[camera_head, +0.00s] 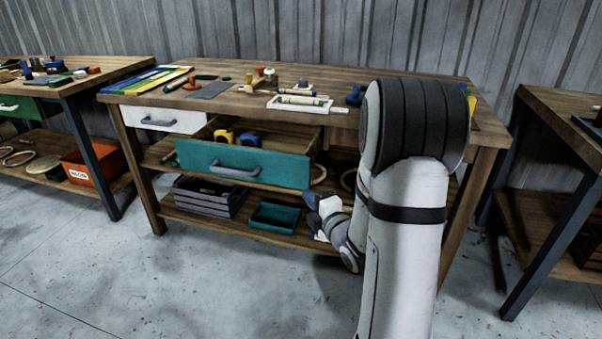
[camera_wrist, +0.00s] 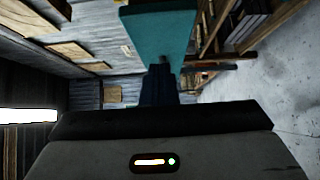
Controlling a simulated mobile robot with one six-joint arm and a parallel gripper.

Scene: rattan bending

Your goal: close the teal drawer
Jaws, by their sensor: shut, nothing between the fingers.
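The teal drawer (camera_head: 243,165) is pulled out from the middle workbench, with its grey handle (camera_head: 235,170) on the front. Yellow and blue tape-measure-like items (camera_head: 235,138) lie inside it. My gripper (camera_head: 312,200) is low in front of the bench, right of and below the drawer front's right end. In the wrist view my shut, empty fingers (camera_wrist: 160,68) point towards the teal drawer front (camera_wrist: 160,35). I cannot tell whether they touch it. My arm hides the bench's right part in the head view.
A closed white drawer (camera_head: 165,119) sits left of the teal one. Below are a grey crate (camera_head: 208,200) and a teal tray (camera_head: 272,218) on the lower shelf. The tabletop (camera_head: 350,95) holds tools and a white tray. The floor in front is clear.

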